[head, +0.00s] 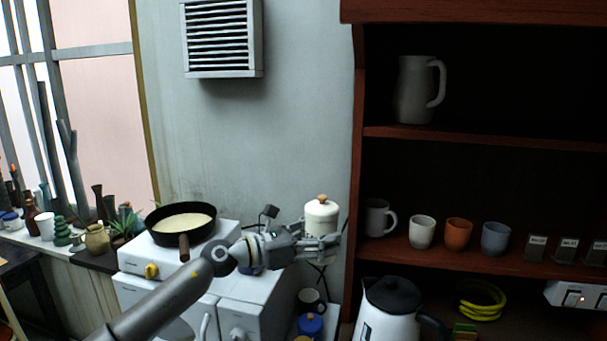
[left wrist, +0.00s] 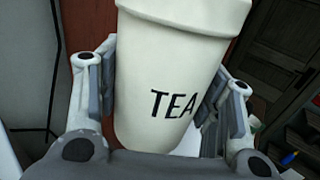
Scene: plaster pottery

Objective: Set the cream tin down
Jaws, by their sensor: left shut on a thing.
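The cream tin (head: 321,217) has a lid with a brown wooden knob. In the left wrist view the tin (left wrist: 165,75) fills the middle and bears the word TEA. My left gripper (head: 318,243) is shut on the tin, with one finger on each side of it. It holds the tin in the air, upright in the head view, in front of the grey wall and just left of the wooden shelf. The tin's far side is hidden. My right gripper does not show.
The wooden shelf (head: 480,132) at right holds several cups and a jug (head: 417,90). A kettle (head: 390,308) stands low by the shelf. A pan (head: 181,224) sits on the white stove at left. A blue jar (head: 310,325) and dark mug (head: 311,301) are below the tin.

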